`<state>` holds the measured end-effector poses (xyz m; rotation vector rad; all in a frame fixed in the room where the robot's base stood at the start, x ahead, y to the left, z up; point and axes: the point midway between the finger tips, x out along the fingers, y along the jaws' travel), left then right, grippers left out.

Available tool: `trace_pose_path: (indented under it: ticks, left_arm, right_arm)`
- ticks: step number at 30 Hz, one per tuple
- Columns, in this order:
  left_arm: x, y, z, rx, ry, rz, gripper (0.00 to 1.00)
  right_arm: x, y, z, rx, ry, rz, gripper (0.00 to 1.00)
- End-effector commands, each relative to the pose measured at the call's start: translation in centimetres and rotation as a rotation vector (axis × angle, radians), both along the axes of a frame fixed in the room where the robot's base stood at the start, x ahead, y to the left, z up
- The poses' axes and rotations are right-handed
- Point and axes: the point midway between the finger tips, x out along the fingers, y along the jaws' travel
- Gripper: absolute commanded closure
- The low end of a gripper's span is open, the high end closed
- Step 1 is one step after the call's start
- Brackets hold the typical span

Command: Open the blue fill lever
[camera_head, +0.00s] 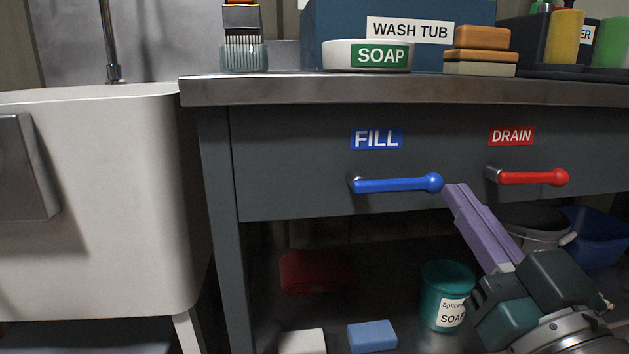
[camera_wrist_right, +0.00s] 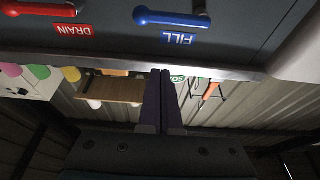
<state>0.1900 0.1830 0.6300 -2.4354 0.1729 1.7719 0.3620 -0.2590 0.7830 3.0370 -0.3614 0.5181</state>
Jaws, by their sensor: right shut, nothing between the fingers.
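The blue fill lever (camera_head: 398,185) lies nearly horizontal on the dark grey cabinet front, below the blue FILL label (camera_head: 376,139). Its pivot is at the left and its round knob at the right. It also shows in the right wrist view (camera_wrist_right: 172,18), upside down, beyond the fingertips. My right gripper (camera_head: 454,190) has its purple fingers shut and empty, the tips just right of and slightly below the knob. I cannot tell whether they touch it. The shut fingers also show in the right wrist view (camera_wrist_right: 160,72). My left gripper is not in view.
A red drain lever (camera_head: 532,177) sits to the right under the DRAIN label (camera_head: 512,135). The metal counter edge (camera_head: 330,91) overhangs above. Below is an open shelf with a teal soap tub (camera_head: 443,285) and a blue block (camera_head: 372,335). A white sink (camera_head: 95,220) stands at left.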

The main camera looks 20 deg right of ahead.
Motion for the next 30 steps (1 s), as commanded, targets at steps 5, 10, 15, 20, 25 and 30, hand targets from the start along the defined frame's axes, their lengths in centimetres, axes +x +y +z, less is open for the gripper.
trace_pose_path:
  ticks: [5, 10, 15, 20, 25, 30]
  left_arm:
    - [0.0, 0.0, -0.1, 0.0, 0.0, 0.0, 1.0]
    - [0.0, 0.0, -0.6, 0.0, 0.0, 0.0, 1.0]
    - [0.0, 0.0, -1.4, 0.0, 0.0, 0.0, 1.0]
    - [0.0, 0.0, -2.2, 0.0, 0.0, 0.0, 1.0]
    - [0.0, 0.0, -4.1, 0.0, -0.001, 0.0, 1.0]
    - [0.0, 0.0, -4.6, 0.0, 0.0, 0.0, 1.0]
  right_arm:
    - [0.5, -0.1, 0.2, 0.0, -0.001, 0.0, 1.0]
    - [2.8, -0.7, 1.0, -0.001, -0.004, 0.0, 1.0]
    - [6.2, -1.5, 2.1, -0.001, -0.006, 0.0, 1.0]
    - [9.2, -2.2, 3.2, 0.0, -0.005, 0.0, 1.0]
    - [9.2, -2.2, 0.2, 0.0, 0.004, 0.001, 1.0]
    - [9.2, -2.2, -0.7, 0.0, 0.002, 0.0, 1.0]
